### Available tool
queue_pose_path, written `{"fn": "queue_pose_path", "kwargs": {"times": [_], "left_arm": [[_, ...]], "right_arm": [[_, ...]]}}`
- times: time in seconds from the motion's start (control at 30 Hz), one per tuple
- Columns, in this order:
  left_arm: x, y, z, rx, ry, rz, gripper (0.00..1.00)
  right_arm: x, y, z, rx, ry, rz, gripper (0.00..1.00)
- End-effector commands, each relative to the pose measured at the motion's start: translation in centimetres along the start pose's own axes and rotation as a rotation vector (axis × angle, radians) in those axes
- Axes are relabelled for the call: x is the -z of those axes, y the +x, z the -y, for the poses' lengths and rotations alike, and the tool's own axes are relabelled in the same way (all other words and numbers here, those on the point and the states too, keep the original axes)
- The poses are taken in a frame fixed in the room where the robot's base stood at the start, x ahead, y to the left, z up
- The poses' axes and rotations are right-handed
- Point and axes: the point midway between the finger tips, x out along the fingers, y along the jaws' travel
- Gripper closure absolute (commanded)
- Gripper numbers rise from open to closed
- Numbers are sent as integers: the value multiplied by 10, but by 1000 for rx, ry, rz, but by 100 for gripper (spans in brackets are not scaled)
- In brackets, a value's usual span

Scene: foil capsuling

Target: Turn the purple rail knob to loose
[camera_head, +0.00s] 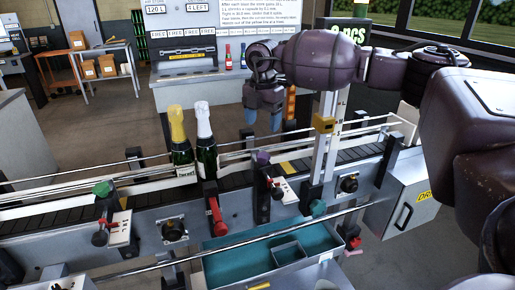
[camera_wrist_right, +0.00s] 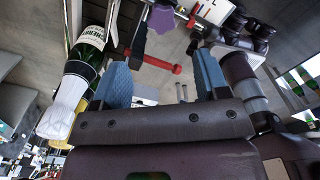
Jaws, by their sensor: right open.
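The purple rail knob (camera_head: 262,158) sits on a rail bracket at the front of the conveyor, right of the two bottles. It also shows at the top of the right wrist view (camera_wrist_right: 162,17). My right gripper (camera_head: 263,117) is above and behind the knob in the head view, with its blue-tipped fingers pointing down. In the wrist view the gripper (camera_wrist_right: 163,68) is open, with its fingers wide apart and nothing held between them. The knob lies beyond the fingertips, not touching them. My left gripper is not in view.
A gold-topped bottle (camera_head: 178,135) and a white-topped bottle (camera_head: 205,140) stand on the conveyor (camera_head: 120,183). A red-handled lever (camera_head: 215,215), a green knob (camera_head: 103,188) and another green knob (camera_head: 318,208) are along the front. A teal tray (camera_head: 235,267) lies below.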

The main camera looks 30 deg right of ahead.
Motion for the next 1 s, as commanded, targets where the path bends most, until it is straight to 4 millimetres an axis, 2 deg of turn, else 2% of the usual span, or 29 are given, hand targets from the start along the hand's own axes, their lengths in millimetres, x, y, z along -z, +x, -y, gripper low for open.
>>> {"fn": "queue_pose_path", "kwargs": {"times": [0.23, 0.4, 0.6, 0.8, 1.0], "left_arm": [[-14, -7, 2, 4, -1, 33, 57], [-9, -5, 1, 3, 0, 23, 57], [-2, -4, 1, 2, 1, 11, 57], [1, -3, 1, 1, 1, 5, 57], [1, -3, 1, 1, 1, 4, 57]], "right_arm": [[1, 39, 0, 4, -1, -1, 32], [0, 67, 0, 2, 0, -1, 32], [0, 91, 0, 1, -1, -2, 32], [0, 101, 0, 1, -1, -1, 32], [0, 102, 0, 0, -1, -1, 32]]}}
